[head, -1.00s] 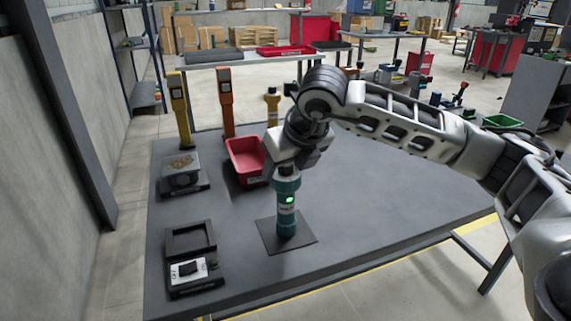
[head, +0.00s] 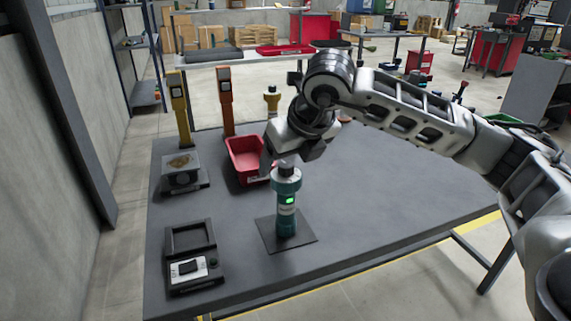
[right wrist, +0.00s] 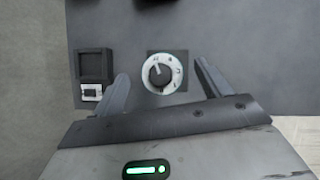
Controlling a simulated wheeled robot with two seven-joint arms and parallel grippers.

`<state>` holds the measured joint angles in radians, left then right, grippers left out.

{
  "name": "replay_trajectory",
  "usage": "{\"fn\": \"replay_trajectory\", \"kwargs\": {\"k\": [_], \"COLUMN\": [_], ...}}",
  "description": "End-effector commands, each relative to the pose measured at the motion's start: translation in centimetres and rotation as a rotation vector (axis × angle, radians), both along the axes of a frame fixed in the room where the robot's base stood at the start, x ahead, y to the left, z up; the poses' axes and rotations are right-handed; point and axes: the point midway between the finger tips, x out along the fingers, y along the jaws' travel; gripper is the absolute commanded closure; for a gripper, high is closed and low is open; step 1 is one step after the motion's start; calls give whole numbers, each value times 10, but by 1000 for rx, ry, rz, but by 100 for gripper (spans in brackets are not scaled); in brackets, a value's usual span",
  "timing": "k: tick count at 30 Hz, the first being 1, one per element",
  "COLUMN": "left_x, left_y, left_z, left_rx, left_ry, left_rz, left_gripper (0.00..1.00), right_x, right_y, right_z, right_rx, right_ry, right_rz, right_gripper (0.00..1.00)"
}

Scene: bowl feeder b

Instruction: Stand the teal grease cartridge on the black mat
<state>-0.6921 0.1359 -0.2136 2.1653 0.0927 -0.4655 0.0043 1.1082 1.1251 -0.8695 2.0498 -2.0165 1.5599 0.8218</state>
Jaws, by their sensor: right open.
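The teal grease cartridge (head: 287,218) stands upright on the black mat (head: 304,236), with a dark cap on top and a small green light on its side. In the right wrist view the cartridge (right wrist: 160,73) shows from above, its round top inside the square of the mat (right wrist: 182,87). My right gripper (head: 274,165) is above and behind the cartridge, open and empty. In the right wrist view its two fingers (right wrist: 162,72) are spread, with the cartridge top showing between them. My left gripper is not in view.
On the grey table (head: 380,215), a switch box (head: 191,270) lies front left and another device (head: 182,172) behind it. A red bin (head: 243,160) stands behind the gripper. Orange and yellow posts rise at the back edge. The table right of the mat is clear.

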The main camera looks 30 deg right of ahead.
Motion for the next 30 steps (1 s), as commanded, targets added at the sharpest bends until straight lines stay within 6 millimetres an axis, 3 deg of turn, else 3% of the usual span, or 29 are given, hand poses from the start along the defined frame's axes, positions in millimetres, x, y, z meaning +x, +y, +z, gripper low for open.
{"fn": "replay_trajectory", "kwargs": {"k": [6,13,30], "left_x": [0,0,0], "left_y": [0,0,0], "left_z": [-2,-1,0], "left_rx": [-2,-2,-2], "left_ry": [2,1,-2], "left_rz": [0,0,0], "left_gripper": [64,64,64], "right_x": [-24,-42,-47], "right_y": [1,2,2], "right_z": [44,75,82], "right_rx": [-1,1,0], "right_ry": [-6,-4,0], "right_rz": [2,1,1], "right_gripper": [24,24,24]}}
